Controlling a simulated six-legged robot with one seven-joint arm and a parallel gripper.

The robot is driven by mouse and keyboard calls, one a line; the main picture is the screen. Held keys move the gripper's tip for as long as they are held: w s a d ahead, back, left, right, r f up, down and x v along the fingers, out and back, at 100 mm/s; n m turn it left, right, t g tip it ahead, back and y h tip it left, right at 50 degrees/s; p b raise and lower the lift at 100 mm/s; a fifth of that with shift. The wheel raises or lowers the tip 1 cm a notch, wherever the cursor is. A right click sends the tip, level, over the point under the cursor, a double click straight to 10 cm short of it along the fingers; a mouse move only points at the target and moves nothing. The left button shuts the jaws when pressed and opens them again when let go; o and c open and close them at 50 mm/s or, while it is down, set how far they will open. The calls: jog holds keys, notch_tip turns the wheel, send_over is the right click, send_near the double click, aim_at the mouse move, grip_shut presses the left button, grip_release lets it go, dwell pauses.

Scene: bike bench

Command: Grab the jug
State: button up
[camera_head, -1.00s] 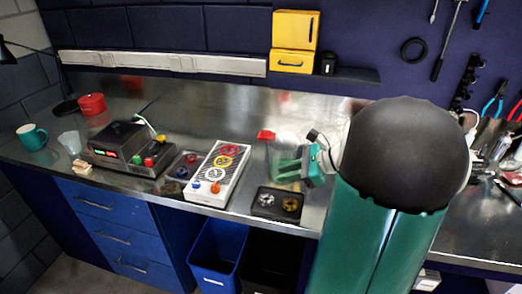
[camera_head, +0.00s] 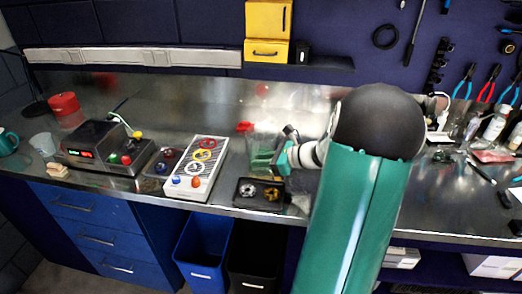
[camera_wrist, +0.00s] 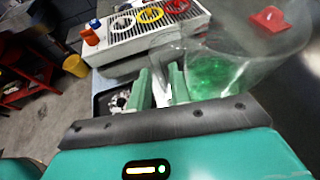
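The jug (camera_head: 263,139) is a clear, see-through vessel with a red part at its upper left. It stands upright on the metal bench near the middle of the body view. It shows in the wrist view (camera_wrist: 232,48) at the upper right, with the red part at its far side. My gripper (camera_head: 262,160) is low at the jug's front right, and its green fingers overlap the jug in the body view. In the wrist view my gripper (camera_wrist: 159,82) has its two fingers apart, with a gap between them. The jug's clear wall overlaps the right finger; contact is unclear.
A black tray (camera_head: 236,203) with two round parts lies just in front of the jug. A white panel with coloured rings (camera_head: 188,182) lies to the left. A dark device (camera_head: 92,148) and a red tin (camera_head: 64,108) are farther left. Tools and bottles crowd the right side.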

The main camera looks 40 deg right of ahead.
jog(key=shift+x, duration=1.2)
grip_shut()
jog(key=shift+r, duration=0.25)
